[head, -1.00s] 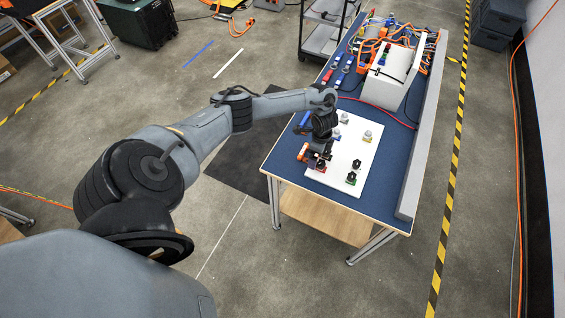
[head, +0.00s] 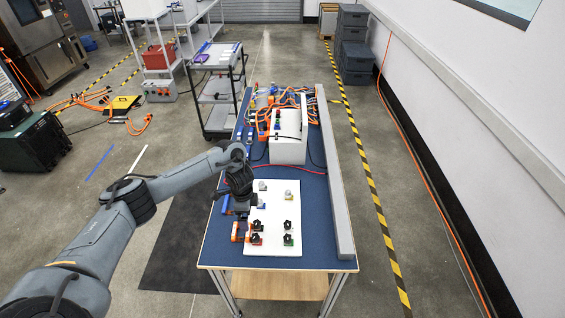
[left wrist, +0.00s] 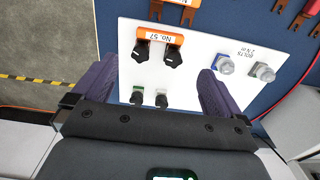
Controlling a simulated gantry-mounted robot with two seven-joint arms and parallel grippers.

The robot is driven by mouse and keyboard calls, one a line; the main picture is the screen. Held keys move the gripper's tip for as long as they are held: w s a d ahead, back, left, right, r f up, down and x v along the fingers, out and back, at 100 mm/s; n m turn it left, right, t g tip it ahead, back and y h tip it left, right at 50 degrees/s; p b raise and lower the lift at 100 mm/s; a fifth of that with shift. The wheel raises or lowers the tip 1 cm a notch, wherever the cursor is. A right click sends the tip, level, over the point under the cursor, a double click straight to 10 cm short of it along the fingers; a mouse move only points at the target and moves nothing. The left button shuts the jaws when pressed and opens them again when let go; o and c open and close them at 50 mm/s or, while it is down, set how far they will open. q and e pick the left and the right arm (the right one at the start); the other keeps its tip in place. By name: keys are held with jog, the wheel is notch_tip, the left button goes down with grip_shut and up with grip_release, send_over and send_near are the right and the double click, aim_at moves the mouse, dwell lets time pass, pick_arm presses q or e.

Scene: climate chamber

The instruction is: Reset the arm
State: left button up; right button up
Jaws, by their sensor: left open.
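My left gripper (head: 240,208) hangs over the left side of a white board (head: 272,217) on the blue-topped table (head: 312,225). In the left wrist view my left gripper (left wrist: 156,88) is open, its two dark fingers spread wide with nothing between them. Beneath it, the white board (left wrist: 195,78) carries black knobs (left wrist: 172,57), an orange tag (left wrist: 160,37) reading "No. 57", and two silver bolts (left wrist: 226,64). The left arm reaches in from the lower left. My right gripper is not in view.
A white box (head: 288,150) with orange cables stands farther back on the table. A long grey rail (head: 335,180) runs along the right edge. A shelved cart (head: 217,90) stands behind left. Open floor lies right, with striped tape (head: 372,190).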

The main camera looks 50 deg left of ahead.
pick_arm(q)
jog(key=d+f+m+t, duration=0.1)
jog(key=d+f, duration=0.1)
jog(key=d, duration=0.4)
jog(key=w+d+f+m+t, duration=0.1)
jog(key=d+f, duration=0.1)
jog(key=d, duration=0.4)
jog(key=w+d+f+m+t, duration=0.1)
jog(key=d+f, duration=0.2)
jog(key=d, duration=0.4)
jog(key=shift+w+f+h, duration=0.1)
jog(key=shift+h, duration=0.3)
jog(key=s+d+r+n+t, duration=0.1)
jog(key=s+d, duration=0.1)
jog(key=d, duration=0.5)
jog(key=s+d+r+t, duration=0.1)
jog(key=s+d+t, duration=0.1)
jog(key=d, duration=0.5)
jog(key=s+a+r+n+g, duration=0.1)
jog(key=s+a+r+n, duration=0.1)
jog(key=s+r+n, duration=0.5)
jog(key=s+a+r+n+g, duration=0.1)
jog(key=s+r+n+g, duration=0.1)
jog(key=s, duration=0.8)
notch_tip(320, 180, up, 19)
jog(key=p, duration=1.9)
jog(key=shift+w+r+t+y, duration=0.15)
jog(key=shift+t+y, duration=0.15)
